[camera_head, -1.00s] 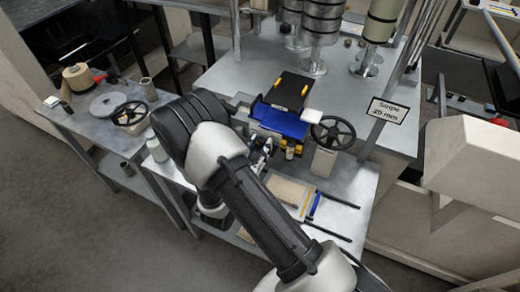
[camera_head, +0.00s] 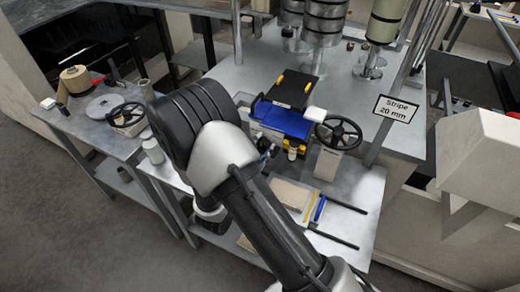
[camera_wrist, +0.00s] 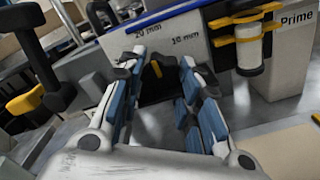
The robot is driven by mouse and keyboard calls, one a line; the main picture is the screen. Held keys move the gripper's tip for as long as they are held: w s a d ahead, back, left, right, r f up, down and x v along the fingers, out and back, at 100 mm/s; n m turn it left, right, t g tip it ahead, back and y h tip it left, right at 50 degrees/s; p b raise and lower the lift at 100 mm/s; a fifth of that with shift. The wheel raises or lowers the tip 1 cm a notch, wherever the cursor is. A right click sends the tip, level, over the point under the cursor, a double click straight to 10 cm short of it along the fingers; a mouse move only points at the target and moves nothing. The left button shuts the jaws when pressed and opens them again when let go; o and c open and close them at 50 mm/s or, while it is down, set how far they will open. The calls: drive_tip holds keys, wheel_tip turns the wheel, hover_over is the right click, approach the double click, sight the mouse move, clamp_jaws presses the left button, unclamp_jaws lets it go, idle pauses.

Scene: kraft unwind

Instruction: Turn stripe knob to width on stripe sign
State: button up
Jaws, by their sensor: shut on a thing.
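The stripe sign (camera_head: 396,109) stands at the right of the machine in the head view and reads "Stripe 20 mm". The stripe knob (camera_wrist: 157,88) is dark with a yellow pointer mark, on the grey front of the machine in the wrist view. Labels "20 mm" and "10 mm" are printed above it. The yellow mark leans slightly up and left, toward the "20 mm" side. My gripper (camera_wrist: 160,70) is shut on the knob, with its blue-padded fingers on either side. In the head view my arm hides most of the gripper and the knob.
A handwheel (camera_head: 338,133) stands right of the blue machine deck (camera_head: 280,119). A black-handled lever (camera_wrist: 40,60) is at left.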

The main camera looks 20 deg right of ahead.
idle(0.5)
drive_tip(key=o, duration=1.1)
drive_tip(key=v, duration=1.2)
